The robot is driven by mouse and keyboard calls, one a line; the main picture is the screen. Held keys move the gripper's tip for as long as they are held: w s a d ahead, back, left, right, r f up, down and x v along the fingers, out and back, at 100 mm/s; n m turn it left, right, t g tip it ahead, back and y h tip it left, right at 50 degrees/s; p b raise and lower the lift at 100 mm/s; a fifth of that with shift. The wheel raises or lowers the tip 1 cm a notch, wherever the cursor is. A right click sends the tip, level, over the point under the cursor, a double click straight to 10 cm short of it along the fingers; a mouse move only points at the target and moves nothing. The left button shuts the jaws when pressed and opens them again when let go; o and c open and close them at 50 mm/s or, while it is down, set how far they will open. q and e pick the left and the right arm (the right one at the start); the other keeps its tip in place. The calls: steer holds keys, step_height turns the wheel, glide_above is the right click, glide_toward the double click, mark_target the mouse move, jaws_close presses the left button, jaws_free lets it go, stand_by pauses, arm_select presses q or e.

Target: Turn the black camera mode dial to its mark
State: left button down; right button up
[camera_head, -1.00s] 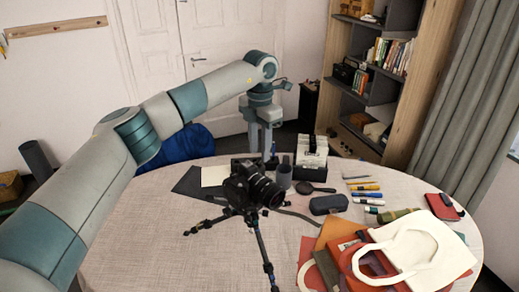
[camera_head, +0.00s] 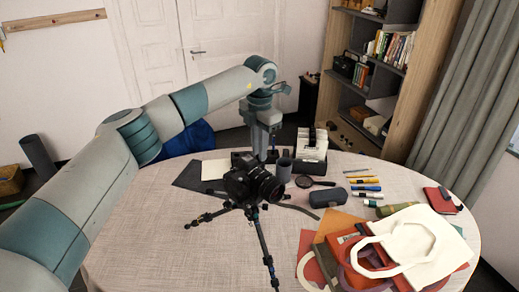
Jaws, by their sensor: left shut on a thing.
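A black camera (camera_head: 252,184) stands on a black tripod (camera_head: 262,240) on the round table, with its lens toward the front right. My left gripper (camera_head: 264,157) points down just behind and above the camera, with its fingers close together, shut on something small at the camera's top. The black mode dial is too small and dark to make out, and the fingers cover that spot. The dial's mark cannot be seen. My right gripper is not in view.
The round table (camera_head: 150,235) has a file box (camera_head: 312,150), a dark cup (camera_head: 284,170), a dark case (camera_head: 328,197), several pens and a white tote bag (camera_head: 415,240) to the right. The cloth at the front left is clear.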

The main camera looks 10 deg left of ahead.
arm_select(q)
steer(key=n+b, duration=0.3)
steer(key=b, duration=0.1)
steer(key=shift+f, duration=0.2)
steer(key=shift+r+n+b, duration=0.2)
steer(key=shift+n+b, duration=0.6)
steer(key=shift+n, duration=0.3)
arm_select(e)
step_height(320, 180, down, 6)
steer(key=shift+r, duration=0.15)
arm_select(q)
steer(key=c, duration=1.7)
jaws_free()
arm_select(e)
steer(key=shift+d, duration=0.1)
arm_select(q)
steer(key=shift+r, duration=0.1)
